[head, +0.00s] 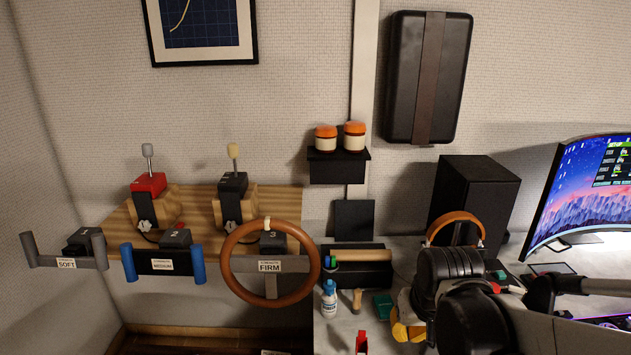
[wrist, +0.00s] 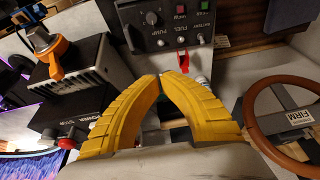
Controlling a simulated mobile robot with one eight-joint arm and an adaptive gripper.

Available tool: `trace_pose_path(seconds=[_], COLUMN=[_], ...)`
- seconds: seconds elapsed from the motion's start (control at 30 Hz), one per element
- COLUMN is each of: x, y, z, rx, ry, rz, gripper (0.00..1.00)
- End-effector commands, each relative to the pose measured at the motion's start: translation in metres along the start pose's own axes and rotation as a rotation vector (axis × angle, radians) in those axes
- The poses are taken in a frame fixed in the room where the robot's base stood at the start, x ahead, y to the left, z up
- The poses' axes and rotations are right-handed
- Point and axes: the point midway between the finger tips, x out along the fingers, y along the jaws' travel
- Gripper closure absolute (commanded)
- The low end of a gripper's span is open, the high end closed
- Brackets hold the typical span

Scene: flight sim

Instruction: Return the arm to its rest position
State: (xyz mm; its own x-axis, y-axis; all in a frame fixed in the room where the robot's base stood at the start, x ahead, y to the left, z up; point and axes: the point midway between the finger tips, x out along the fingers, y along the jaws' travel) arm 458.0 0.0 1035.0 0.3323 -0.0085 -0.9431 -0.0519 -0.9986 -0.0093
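My gripper (head: 401,328) shows in the head view as yellow fingers low over the desk, beside my dark arm. In the wrist view, the two ribbed yellow fingers of my gripper (wrist: 161,76) curve inward and their tips come together. Nothing is seen held between them. My arm (head: 460,295) reaches in from the lower right of the head view and hides part of the desk.
The desk (head: 335,333) carries a white bottle (head: 329,299), headphones (head: 455,225), a speaker (head: 478,197) and a monitor (head: 590,195). A brown wheel (head: 228,265) is at left. The wrist view shows a switch panel (wrist: 160,20) and a lever box (wrist: 85,70).

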Motion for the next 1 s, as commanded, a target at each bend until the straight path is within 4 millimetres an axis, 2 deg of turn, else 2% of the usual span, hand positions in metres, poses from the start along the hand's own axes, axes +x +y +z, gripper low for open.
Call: trace_pose_path(seconds=[0.03,0.2,0.4,0.6,1.0], x=[-0.016,-0.059,-0.086,-0.094,-0.095], y=[0.001,0.003,0.004,0.005,0.004], z=[0.009,0.032,0.059,0.07,0.07], rx=[-0.006,-0.024,-0.042,-0.05,-0.051], ry=[0.03,0.135,0.236,0.279,0.283], rz=[-0.003,-0.01,-0.014,-0.016,-0.016], gripper=[1.0,1.0,1.0,1.0,1.0])
